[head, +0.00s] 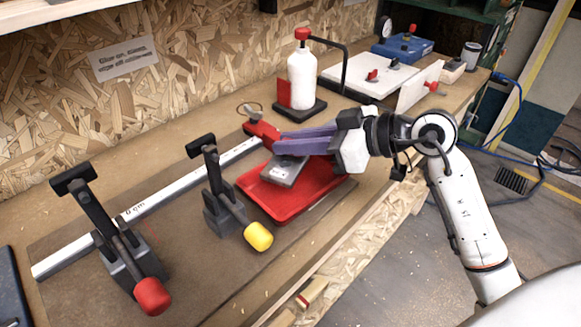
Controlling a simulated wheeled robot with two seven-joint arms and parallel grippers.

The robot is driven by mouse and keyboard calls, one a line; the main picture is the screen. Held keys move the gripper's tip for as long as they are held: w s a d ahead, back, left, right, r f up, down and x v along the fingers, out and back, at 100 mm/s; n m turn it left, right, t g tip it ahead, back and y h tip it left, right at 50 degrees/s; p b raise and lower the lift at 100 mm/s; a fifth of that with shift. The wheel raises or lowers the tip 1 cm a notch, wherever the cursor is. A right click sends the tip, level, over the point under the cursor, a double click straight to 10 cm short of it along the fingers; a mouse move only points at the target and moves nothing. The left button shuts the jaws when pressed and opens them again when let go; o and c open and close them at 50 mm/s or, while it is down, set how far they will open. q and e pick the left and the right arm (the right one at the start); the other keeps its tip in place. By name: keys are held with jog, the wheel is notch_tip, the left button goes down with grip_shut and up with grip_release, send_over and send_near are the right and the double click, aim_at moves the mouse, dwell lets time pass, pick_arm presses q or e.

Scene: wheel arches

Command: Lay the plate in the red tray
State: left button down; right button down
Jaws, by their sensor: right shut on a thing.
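The red tray (318,192) lies on the bench in the middle of the view. The plate (281,172) is a small grey piece with dark marks, seen over the tray's back left part. My right gripper (284,143) reaches in from the right with its purple fingers pointing left. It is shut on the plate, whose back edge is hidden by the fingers. I cannot tell whether the plate touches the tray floor or hangs just above it. My left gripper is not in view.
Toggle clamps with a yellow (258,237) and a red tip (152,297) stand left of the tray. A white rail (150,207) runs behind them. A white bottle (302,80) stands behind my gripper. The bench's front edge is close to the tray.

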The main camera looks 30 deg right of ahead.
aim_at(293, 167)
notch_tip(293, 167, down, 2)
jog(key=shift+f, duration=0.1)
notch_tip(293, 167, down, 3)
jog(key=shift+r+b, duration=0.1)
jog(key=shift+b, duration=0.35)
jog(key=shift+f, duration=0.45)
jog(key=shift+r, duration=0.1)
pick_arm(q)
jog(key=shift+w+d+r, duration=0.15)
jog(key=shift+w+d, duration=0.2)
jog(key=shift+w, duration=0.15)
pick_arm(e)
jog(key=c, duration=1.7)
grip_release()
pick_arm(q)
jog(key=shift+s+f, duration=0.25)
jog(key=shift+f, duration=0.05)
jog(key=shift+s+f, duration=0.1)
